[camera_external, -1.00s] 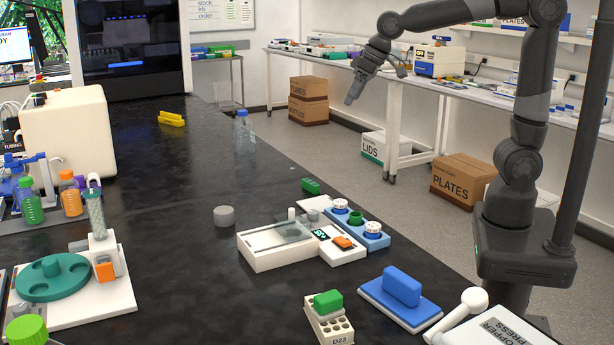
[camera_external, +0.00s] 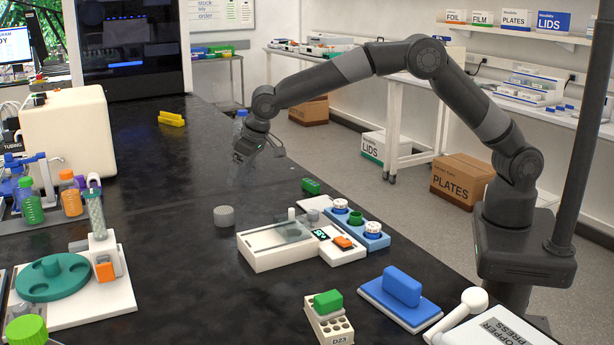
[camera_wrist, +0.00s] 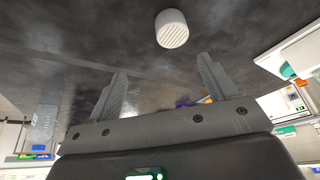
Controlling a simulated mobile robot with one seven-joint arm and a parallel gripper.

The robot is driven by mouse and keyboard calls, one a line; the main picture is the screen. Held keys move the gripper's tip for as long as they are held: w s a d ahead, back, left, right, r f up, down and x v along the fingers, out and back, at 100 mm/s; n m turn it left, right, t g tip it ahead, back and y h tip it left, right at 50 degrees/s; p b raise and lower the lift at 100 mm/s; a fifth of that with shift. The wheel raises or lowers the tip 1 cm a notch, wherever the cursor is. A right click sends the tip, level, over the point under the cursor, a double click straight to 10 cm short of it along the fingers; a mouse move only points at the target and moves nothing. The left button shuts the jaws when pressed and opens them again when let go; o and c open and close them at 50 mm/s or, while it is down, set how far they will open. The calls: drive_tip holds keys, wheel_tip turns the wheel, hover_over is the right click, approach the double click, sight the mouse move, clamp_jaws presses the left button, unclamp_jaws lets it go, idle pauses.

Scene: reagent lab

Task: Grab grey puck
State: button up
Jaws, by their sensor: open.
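The grey puck (camera_external: 224,216) is a short ribbed cylinder standing on the black bench, left of the white tray device. It also shows at the top of the wrist view (camera_wrist: 172,29), beyond the fingertips. My gripper (camera_external: 240,176) hangs above the bench, behind and above the puck in the external view. In the wrist view my gripper (camera_wrist: 160,66) has its two fingers spread apart with nothing between them. The puck is apart from both fingers.
A white tray device (camera_external: 270,262) and a blue block with round parts (camera_external: 366,235) stand right of the puck. A clear bottle (camera_external: 240,122) stands behind my gripper, partly hidden. The bench left of the puck is clear.

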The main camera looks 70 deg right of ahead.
hover_over(224, 210)
drive_tip(key=s, duration=0.2)
drive_tip(key=f, duration=0.6)
drive_tip(key=shift+s+d+f, duration=0.1)
drive_tip(key=shift+d+f, duration=0.15)
drive_tip(key=shift+d, duration=0.1)
drive_tip(key=shift+a+x, duration=0.2)
drive_tip(key=shift+x, duration=1.3)
drive_tip(key=shift+a+x, duration=0.15)
drive_tip(key=shift+x, duration=1.4)
drive_tip(key=c, duration=1.1)
